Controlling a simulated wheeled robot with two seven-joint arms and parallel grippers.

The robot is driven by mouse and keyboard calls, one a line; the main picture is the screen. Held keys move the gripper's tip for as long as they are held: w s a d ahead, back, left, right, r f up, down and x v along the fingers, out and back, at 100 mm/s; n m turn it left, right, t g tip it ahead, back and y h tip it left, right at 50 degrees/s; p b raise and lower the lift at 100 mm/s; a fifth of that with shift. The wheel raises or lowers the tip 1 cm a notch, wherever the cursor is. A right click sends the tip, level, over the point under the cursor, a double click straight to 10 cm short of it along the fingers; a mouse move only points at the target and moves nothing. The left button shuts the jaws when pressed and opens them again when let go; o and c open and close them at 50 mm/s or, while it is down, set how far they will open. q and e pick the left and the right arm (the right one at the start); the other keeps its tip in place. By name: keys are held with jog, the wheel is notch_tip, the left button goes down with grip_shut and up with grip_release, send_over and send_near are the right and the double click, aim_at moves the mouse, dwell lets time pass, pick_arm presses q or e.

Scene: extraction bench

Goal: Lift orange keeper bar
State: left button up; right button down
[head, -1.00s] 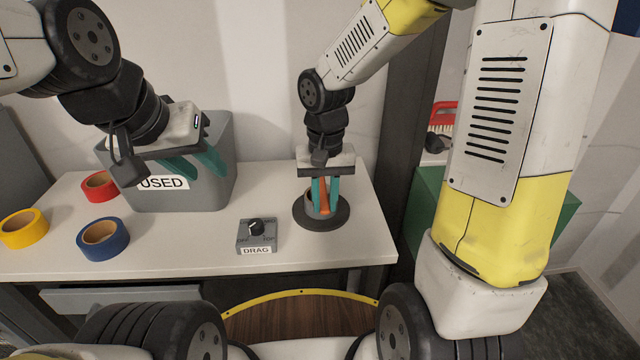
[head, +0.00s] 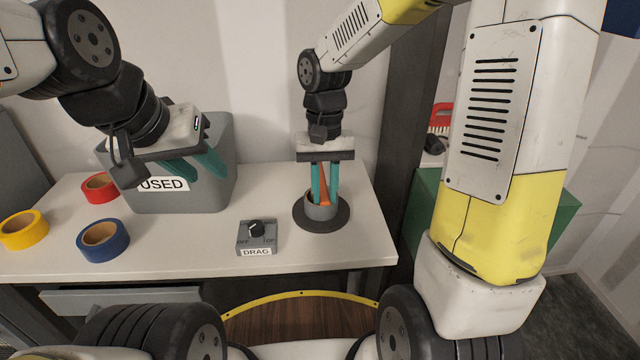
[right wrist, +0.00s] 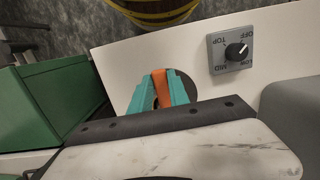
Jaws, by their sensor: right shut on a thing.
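The orange keeper bar (head: 324,188) stands upright between the teal fingers of my right gripper (head: 324,200), which is shut on it. Its lower end is in or just over a grey cup (head: 320,213) on a dark round base (head: 342,218); the cup's rim hides that end. In the right wrist view the bar (right wrist: 161,88) is between both fingers. My left gripper (head: 206,176) is open, with its fingers spread in front of the grey bin and nothing between them.
The grey bin (head: 222,150) labelled USED stands at the back left. A DRAG knob box (head: 257,237) sits left of the cup. Red (head: 99,188), blue (head: 102,241) and yellow (head: 22,230) tape rolls lie at the left. A dark post (head: 405,120) rises right of the table.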

jog(key=w+r+g, duration=0.5)
jog(key=r, duration=0.5)
jog(key=shift+w+g, duration=0.15)
jog(key=shift+g, duration=0.25)
jog(key=c, duration=1.2)
grip_release()
jog(key=shift+c, duration=0.2)
jog(key=s+a+r, duration=0.1)
jog(key=s+r, duration=0.1)
jog(key=s, duration=0.6)
jog(key=s+a+r, duration=0.1)
jog(key=s+r, duration=0.2)
jog(key=s, duration=0.5)
